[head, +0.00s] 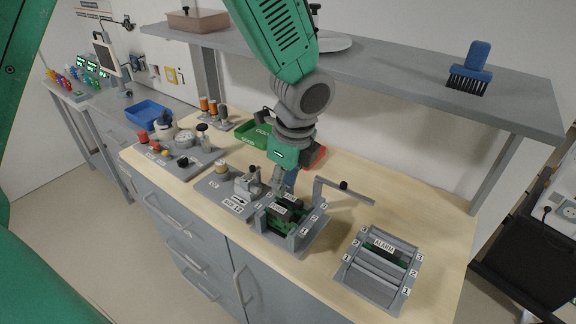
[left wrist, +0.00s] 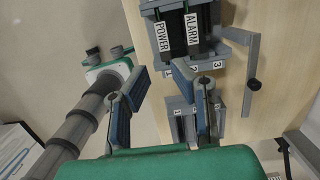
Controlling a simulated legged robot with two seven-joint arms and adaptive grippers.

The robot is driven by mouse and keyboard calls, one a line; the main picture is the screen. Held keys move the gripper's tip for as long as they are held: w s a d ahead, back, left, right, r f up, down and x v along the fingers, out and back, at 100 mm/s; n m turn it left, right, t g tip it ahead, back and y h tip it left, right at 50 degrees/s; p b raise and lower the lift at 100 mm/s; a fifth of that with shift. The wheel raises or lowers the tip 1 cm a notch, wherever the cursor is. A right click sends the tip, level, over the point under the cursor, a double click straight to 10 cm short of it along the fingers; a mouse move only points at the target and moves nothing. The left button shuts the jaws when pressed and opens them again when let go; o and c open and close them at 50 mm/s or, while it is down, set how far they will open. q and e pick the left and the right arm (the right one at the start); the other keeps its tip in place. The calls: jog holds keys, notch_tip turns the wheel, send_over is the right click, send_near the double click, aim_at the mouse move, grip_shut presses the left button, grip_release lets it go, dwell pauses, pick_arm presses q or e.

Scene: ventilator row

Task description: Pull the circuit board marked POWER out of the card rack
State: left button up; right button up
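The card rack (head: 300,238) is a dark grey frame near the front of the wooden bench, with numbered slots. In the left wrist view, the POWER board (left wrist: 163,36) stands in the rack with its white label facing up, beside the ALARM board (left wrist: 193,29). My left gripper (head: 282,187) is just behind the rack in the head view, with its fingers pointing down.
A second rack (head: 366,287), holding a board labelled ALARM, sits at right. A bent grey bracket (head: 345,187) stands behind the racks. A metal clamp fixture (head: 247,184) is left of the rack. A green tray (head: 252,135) lies behind; a grey shelf (head: 400,75) hangs above.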

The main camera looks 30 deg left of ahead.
aim_at(281, 210)
pick_arm(q)
jog(key=f, duration=0.4)
jog(key=w+f, duration=0.1)
jog(key=f, duration=0.1)
jog(key=shift+a, duration=0.15)
jog(key=f, duration=0.2)
jog(key=a+f, duration=0.1)
jog(key=shift+s+a, duration=0.1)
jog(key=shift+s, duration=0.15)
jog(key=shift+w+a+f, duration=0.15)
jog(key=shift+f, duration=0.5)
pick_arm(e)
jog(key=shift+w+a+f, duration=0.1)
jog(key=shift+w+f, duration=0.05)
jog(key=shift+w, duration=0.25)
pick_arm(q)
jog(key=shift+r, duration=0.1)
jog(key=shift+d, duration=0.3)
grip_shut()
pick_arm(e)
jog(key=shift+d, duration=0.2)
pick_arm(q)
jog(key=shift+a+r, duration=0.1)
jog(key=shift+a, duration=0.05)
pick_arm(e)
jog(key=shift+a, duration=0.1)
